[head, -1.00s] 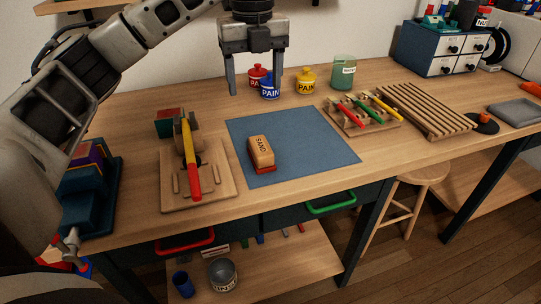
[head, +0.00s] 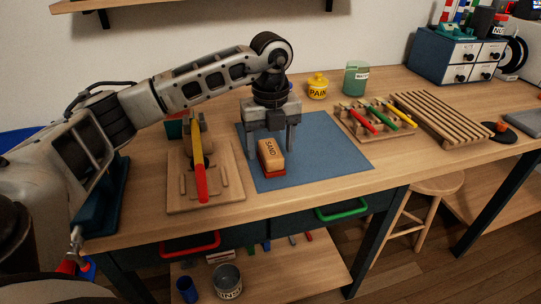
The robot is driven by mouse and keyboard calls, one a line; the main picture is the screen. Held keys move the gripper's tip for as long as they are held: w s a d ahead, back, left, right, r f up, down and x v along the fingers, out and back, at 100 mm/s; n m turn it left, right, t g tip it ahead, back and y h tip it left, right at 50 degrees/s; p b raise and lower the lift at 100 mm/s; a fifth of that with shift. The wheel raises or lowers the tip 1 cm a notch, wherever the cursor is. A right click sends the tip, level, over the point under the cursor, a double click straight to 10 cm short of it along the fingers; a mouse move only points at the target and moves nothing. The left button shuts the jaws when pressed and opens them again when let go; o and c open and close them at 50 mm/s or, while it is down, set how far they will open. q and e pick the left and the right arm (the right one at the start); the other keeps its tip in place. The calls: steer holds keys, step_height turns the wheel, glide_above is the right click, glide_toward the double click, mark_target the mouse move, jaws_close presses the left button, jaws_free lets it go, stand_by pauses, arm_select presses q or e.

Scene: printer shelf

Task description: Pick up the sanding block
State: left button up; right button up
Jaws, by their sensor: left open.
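The sanding block (head: 270,157) is a tan wooden block marked SAND with a red underside. It lies on the left part of the blue mat (head: 325,163) on the workbench. My left gripper (head: 270,151) points down over the mat, at or just behind the block. Its two fingers are apart, one to each side of the block's far end in the head view. I cannot tell whether they touch the block. My right gripper is not in view.
A board with a red-and-yellow-handled tool (head: 201,180) lies left of the mat. A yellow paint pot (head: 318,86) and a green jar (head: 356,79) stand behind it. A brush rack (head: 375,122) and slatted rack (head: 440,118) are at right. The mat's right half is clear.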

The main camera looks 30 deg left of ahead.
arm_select(q)
steer(key=shift+f, duration=0.95)
steer(key=shift+c, duration=0.3)
steer(key=c, duration=1)
steer(key=shift+c, duration=0.2)
steer(key=shift+r, duration=0.1)
